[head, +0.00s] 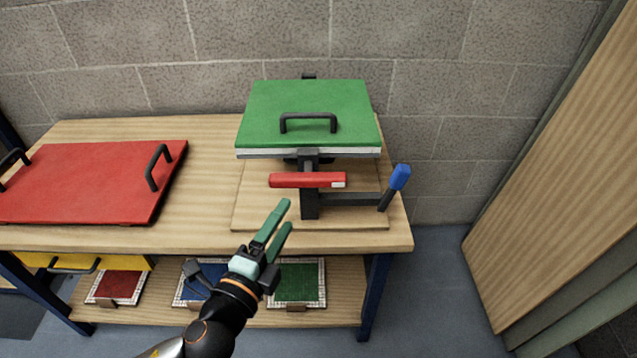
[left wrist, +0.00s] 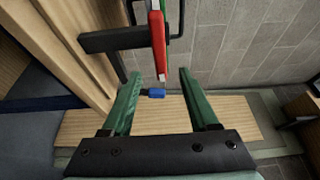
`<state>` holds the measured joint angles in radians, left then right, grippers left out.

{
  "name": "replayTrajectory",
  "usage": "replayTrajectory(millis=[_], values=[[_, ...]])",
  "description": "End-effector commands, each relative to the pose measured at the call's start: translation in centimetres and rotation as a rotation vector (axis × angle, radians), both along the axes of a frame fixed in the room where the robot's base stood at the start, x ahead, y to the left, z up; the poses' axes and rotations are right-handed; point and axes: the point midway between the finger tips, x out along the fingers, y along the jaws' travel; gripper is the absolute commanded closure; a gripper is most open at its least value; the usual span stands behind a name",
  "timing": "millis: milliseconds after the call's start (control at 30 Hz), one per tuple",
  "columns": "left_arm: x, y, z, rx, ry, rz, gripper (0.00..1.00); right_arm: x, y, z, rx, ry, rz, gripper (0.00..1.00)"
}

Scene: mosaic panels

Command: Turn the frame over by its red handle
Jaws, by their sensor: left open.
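The frame is a green panel (head: 345,105) with a white edge, lying flat on a dark stand (head: 310,206) on the wooden table. A black grip (head: 308,117) is on its top. The red handle (head: 295,180) is a horizontal bar at the stand's front, below the panel; it also shows in the left wrist view (left wrist: 158,42), upright ahead of the fingers. My left gripper (head: 287,214) has green fingers, is open and empty, and is in front of and below the red handle, apart from it. It also shows in the left wrist view (left wrist: 159,74). My right gripper is not in view.
A blue-tipped lever (head: 399,178) sticks out right of the stand. A red panel (head: 90,180) with black grips lies on the table's left. Mosaic panels, such as a green one (head: 298,284), lie on the lower shelf. A wooden board (head: 560,170) stands at right.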

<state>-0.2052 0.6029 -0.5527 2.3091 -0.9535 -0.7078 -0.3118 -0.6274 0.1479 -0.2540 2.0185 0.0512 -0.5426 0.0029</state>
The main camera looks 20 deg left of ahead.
Motion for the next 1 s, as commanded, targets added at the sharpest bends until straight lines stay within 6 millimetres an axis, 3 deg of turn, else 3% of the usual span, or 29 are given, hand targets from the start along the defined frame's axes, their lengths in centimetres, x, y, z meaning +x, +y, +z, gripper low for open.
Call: replayTrajectory(millis=[600,800,1000], values=[[9.6,-1.1,0.1,-0.003,0.0,0.001,0.4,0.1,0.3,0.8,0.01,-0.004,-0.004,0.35],[11.4,-1.3,0.0,-0.004,0.002,0.001,0.4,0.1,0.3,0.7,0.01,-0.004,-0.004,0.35],[11.8,-1.3,-0.1,-0.004,0.003,0.001,0.4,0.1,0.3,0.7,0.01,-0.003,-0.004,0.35]])
